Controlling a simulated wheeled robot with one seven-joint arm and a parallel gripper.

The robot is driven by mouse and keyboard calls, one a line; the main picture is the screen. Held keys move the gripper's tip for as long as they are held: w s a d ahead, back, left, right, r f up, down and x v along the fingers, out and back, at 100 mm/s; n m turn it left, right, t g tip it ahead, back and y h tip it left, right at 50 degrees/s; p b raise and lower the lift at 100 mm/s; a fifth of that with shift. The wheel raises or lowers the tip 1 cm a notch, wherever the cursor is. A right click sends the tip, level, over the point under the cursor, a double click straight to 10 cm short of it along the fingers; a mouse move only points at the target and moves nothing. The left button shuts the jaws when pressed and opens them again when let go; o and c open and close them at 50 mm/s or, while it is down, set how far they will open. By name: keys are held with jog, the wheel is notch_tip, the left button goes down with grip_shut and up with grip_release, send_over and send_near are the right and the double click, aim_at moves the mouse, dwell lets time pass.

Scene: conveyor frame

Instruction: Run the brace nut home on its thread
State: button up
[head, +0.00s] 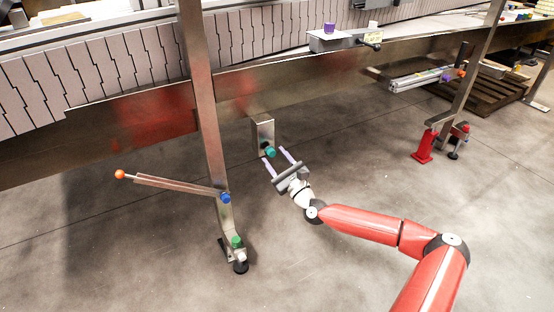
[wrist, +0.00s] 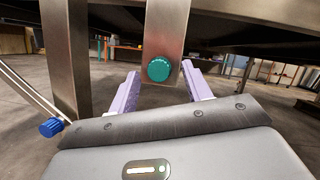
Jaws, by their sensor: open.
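A teal ribbed nut (head: 270,151) sits on the face of a short hanging metal bracket (head: 262,131). In the wrist view the nut (wrist: 160,68) lies between the two lilac fingers, with a gap on each side. My gripper (head: 274,155) is open, its fingers pointing at the bracket, and holds nothing. A blue knob (head: 225,198) sits on the left post where a slanted brace bar (head: 172,186) meets it; it also shows at the left of the wrist view (wrist: 51,127). I cannot tell how far the teal nut is along its thread.
The left post (head: 203,100) has a green knob (head: 236,241) near its foot, and the brace bar ends in an orange ball (head: 120,174). The conveyor side beam (head: 130,130) runs overhead. A red foot (head: 423,146) stands farther right. The floor around my arm is clear.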

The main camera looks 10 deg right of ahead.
jog(key=b+v, duration=0.1)
jog(key=v, duration=0.7)
jog(key=s+a+f+n+g+y, duration=0.2)
jog(key=s+a+f+n+g, duration=0.2)
jog(key=a+f+n+g, duration=0.5)
jog(key=s+d+f+n+g+h+p, duration=0.1)
jog(key=s+f+n+g+h, duration=0.1)
jog(key=s+n+g+h, duration=0.5)
jog(key=s+d+r+n+h+p, duration=0.1)
jog(key=s+d+r+n+h, duration=0.25)
jog(key=r, duration=0.55)
jog(key=s+d+r+n+h, duration=0.3)
jog(key=d+r+n, duration=0.15)
jog(key=r, duration=0.35)
jog(key=s+a+r+n+t+y+p, duration=0.1)
jog(key=s+a+r+n+y, duration=0.1)
jog(key=s+r, duration=1.3)
jog(key=shift+s+a+n+t, duration=0.4)
jog(key=shift+s+n, duration=0.1)
